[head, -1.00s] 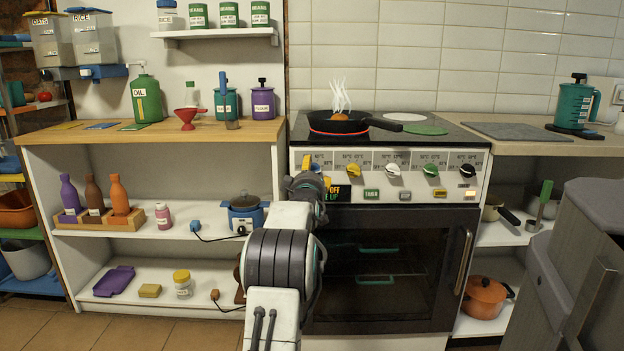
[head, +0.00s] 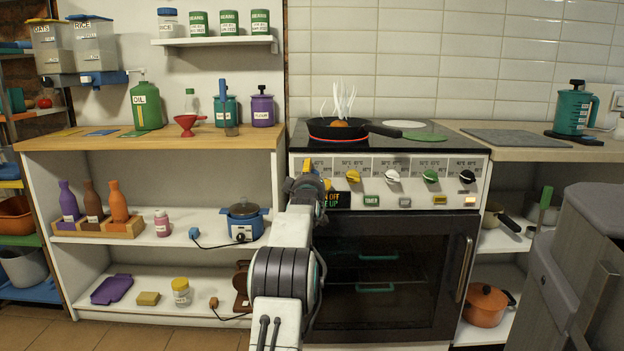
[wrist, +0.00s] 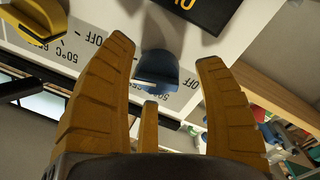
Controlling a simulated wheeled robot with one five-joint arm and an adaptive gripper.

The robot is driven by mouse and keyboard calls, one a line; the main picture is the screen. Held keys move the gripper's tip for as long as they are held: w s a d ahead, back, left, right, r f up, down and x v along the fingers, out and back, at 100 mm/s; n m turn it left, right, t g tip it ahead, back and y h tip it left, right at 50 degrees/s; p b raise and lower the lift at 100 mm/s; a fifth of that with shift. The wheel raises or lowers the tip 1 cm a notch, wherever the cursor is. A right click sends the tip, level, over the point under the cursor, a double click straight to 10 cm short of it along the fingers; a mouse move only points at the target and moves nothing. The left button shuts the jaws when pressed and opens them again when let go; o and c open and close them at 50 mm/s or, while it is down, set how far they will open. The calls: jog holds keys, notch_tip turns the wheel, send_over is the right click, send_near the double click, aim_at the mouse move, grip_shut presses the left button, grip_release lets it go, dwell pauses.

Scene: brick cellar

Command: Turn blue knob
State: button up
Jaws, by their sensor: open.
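The blue knob (wrist: 157,68) sits on the white front panel of the stove (head: 390,170), beside printed OFF and temperature marks. In the wrist view it appears between my spread yellow fingertips, with a gap on each side. I cannot tell how deep the fingers reach around it. My gripper (wrist: 166,53) is open and empty, facing the panel. In the head view my gripper (head: 307,175) is at the panel's left end and hides the blue knob.
A yellow knob (wrist: 35,22) is beside the blue one; it also shows in the head view (head: 352,176). White, green and black knobs follow to the right. A steaming pan (head: 340,130) stands on the hob.

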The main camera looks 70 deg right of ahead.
jog(key=shift+c, duration=0.2)
jog(key=shift+r, duration=0.1)
jog(key=c, duration=1.2)
jog(key=shift+o, duration=0.2)
jog(key=shift+w+n+p, duration=0.15)
jog(key=shift+n+p, duration=0.2)
jog(key=shift+n, duration=2.05)
jog(key=shift+a, duration=0.1)
jog(key=o, duration=0.9)
jog(key=shift+w, duration=0.15)
jog(key=o, duration=0.3)
jog(key=shift+s, duration=0.2)
jog(key=shift+a, duration=0.1)
